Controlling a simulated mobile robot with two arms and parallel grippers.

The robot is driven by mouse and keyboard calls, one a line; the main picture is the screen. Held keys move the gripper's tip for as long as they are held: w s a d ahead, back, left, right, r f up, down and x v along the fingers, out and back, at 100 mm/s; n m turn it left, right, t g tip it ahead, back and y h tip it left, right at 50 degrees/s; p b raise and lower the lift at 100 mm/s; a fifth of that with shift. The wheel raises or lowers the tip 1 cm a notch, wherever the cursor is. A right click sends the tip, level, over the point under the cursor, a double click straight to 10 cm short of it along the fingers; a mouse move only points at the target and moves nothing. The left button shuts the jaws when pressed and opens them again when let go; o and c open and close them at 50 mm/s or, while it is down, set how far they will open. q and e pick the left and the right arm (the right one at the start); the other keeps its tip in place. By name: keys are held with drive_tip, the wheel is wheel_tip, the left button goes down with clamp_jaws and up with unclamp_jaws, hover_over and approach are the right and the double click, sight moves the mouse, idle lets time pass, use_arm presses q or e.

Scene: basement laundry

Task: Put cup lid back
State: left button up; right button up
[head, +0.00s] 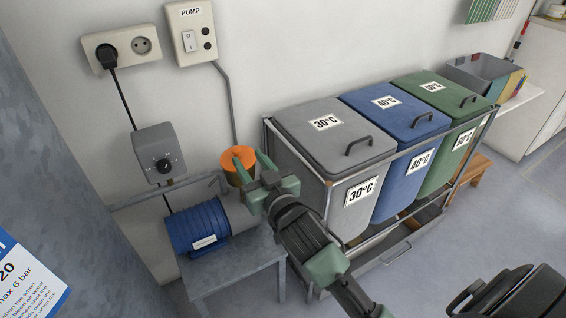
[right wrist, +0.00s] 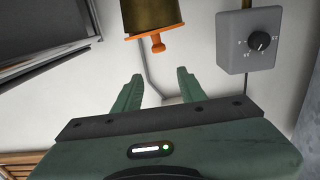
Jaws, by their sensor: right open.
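The orange lid (head: 231,164) is at the top of a brass-coloured cup (head: 238,180) beside the blue motor of the pump. In the right wrist view, where the scene appears upside down, the lid's orange rim and knob (right wrist: 157,42) show against the brass cup (right wrist: 152,14). The lid appears to be on the cup; I cannot tell how firmly it is seated. My right gripper (right wrist: 160,76) is open and empty, with its fingers pointing toward the knob and apart from it. In the head view, the right gripper (head: 252,172) partly hides the lid and cup. My left gripper is not in view.
The blue motor (head: 198,228) stands on a grey metal stand (head: 232,268). A grey dial box (head: 154,152) is on the wall behind, with a pipe and cable nearby. Grey, blue and green laundry bins (head: 335,135) stand in a metal frame to the right.

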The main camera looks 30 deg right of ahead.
drive_tip(key=s+d+f+g+h, duration=0.1)
drive_tip(key=s+f+g, duration=0.4)
drive_tip(key=f, duration=0.5)
drive_tip(key=s+d+f+g, duration=0.1)
drive_tip(key=s+f+g, duration=0.2)
drive_tip(key=s+f, duration=0.55)
drive_tip(key=s+f+g, duration=0.3)
drive_tip(key=s+f, duration=0.1)
drive_tip(key=s, duration=0.4)
drive_tip(key=s+a+f+n+g, duration=0.1)
drive_tip(key=s+f+g, duration=0.2)
drive_tip(key=s+f, duration=0.2)
drive_tip(key=s, duration=0.3)
drive_tip(key=shift+f+n+g+y, duration=0.2)
drive_tip(key=shift+n+g+y, duration=0.1)
drive_tip(key=shift+g, duration=0.1)
drive_tip(key=shift+w, duration=0.1)
